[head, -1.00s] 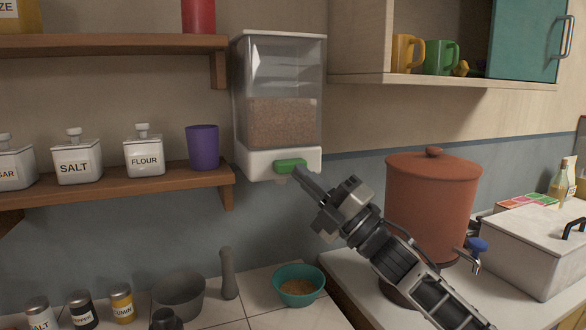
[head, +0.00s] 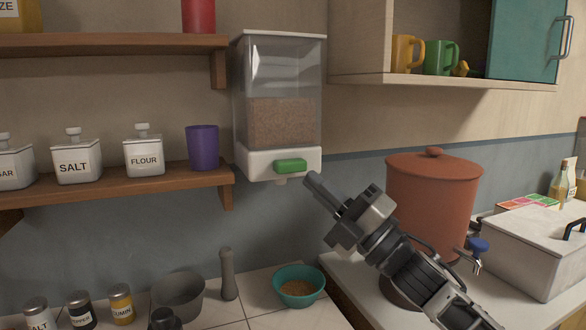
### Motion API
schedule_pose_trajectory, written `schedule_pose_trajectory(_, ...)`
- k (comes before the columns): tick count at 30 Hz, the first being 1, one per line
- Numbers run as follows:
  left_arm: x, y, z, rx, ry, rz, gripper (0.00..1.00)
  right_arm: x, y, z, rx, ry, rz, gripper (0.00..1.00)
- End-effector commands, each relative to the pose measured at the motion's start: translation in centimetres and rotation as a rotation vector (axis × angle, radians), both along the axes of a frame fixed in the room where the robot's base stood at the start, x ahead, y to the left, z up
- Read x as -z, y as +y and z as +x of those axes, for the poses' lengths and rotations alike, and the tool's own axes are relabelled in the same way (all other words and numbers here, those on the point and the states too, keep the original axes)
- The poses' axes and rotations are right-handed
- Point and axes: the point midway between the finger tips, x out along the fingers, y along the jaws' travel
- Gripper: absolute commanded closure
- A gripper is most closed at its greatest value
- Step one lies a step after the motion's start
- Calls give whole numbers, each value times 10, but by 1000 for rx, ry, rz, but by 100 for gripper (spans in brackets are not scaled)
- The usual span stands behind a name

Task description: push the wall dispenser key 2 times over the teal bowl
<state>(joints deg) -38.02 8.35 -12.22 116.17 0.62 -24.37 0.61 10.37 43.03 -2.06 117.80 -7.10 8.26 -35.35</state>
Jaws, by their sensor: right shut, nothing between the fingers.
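The wall dispenser (head: 280,118) is a clear box with brown grain behind its front and a white base. Its green key (head: 290,166) is on the front of the base, fully visible. The teal bowl (head: 299,273) stands on the counter below the dispenser, with some brown grain in it. My right gripper (head: 312,181) is shut and empty, just to the lower right of the key and apart from it. A dark rounded piece at the bottom edge may be part of my left arm; the left gripper's fingers do not show.
A grey mortar (head: 179,295) and upright pestle (head: 229,275) stand left of the bowl. A large terracotta pot (head: 433,195) with a tap is right of my right arm. A shelf (head: 120,185) with jars and a purple cup (head: 202,148) is left of the dispenser.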

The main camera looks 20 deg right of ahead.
Motion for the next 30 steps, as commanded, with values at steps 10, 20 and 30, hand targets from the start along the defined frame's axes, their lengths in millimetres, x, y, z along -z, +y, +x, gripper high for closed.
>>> schedule_pose_trajectory(10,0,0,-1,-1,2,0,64,0,0,0,0,0,0,100)
schedule_pose_trajectory(20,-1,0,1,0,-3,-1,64,0,0,0,-1,0,1,100)
schedule_pose_trajectory(30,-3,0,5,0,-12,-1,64,0,0,0,-1,0,1,100)
